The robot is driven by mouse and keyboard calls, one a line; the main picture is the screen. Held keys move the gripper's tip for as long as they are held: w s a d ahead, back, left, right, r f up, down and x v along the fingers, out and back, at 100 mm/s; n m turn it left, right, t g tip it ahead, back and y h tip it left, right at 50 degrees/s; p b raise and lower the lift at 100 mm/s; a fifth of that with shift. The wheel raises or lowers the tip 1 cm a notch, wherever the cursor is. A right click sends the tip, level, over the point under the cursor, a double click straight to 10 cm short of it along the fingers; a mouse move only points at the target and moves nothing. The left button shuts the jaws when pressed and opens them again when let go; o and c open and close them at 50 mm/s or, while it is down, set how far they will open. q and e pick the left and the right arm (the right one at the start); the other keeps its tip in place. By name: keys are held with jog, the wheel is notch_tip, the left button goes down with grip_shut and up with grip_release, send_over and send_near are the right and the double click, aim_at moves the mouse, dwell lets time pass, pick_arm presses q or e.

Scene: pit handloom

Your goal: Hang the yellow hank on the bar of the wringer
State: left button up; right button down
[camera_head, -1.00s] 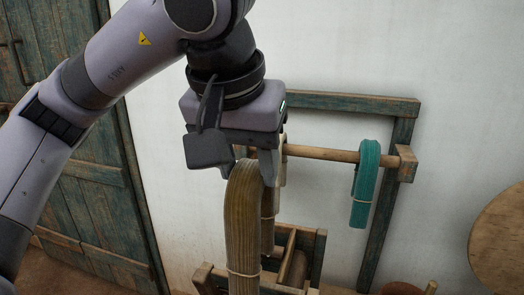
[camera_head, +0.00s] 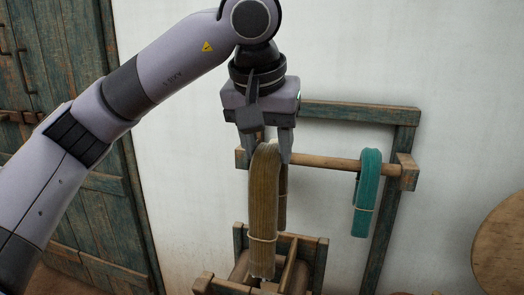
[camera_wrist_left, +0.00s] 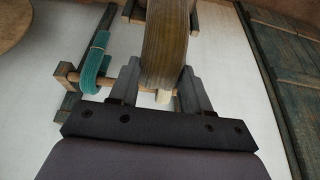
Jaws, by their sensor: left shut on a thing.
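The yellow hank (camera_head: 263,205), a dull golden-brown loop tied low down, hangs upright from my left gripper (camera_head: 266,152). The gripper is shut on its top. In the left wrist view the hank (camera_wrist_left: 166,45) passes between the fingers (camera_wrist_left: 160,68). The round wooden bar (camera_head: 325,162) of the wringer runs level at about the height of the hank's top. The hank covers the bar's left part in the head view, and I cannot tell whether they touch. My right gripper is not in view.
A teal hank (camera_head: 368,195) hangs on the bar's right part, near the end block (camera_head: 407,172). The middle stretch of bar is bare. A wooden frame (camera_head: 310,248) stands below the held hank. A round wooden disc (camera_head: 503,240) is at the right edge.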

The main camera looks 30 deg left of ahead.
pick_arm(q)
jog(key=w, duration=0.2)
jog(key=w+a+p, duration=0.1)
jog(key=w, duration=0.1)
notch_tip(320, 180, down, 5)
jog(key=shift+f, duration=0.65)
notch_tip(320, 180, down, 4)
jog(key=shift+r+b, duration=0.2)
jog(key=shift+b, duration=0.95)
notch_tip(320, 180, down, 10)
jog(key=b, duration=0.7)
jog(key=shift+b, duration=0.3)
jog(key=shift+f+b, duration=0.3)
jog(key=shift+f, duration=0.05)
jog(key=shift+f+b, duration=0.65)
jog(key=shift+f, duration=0.25)
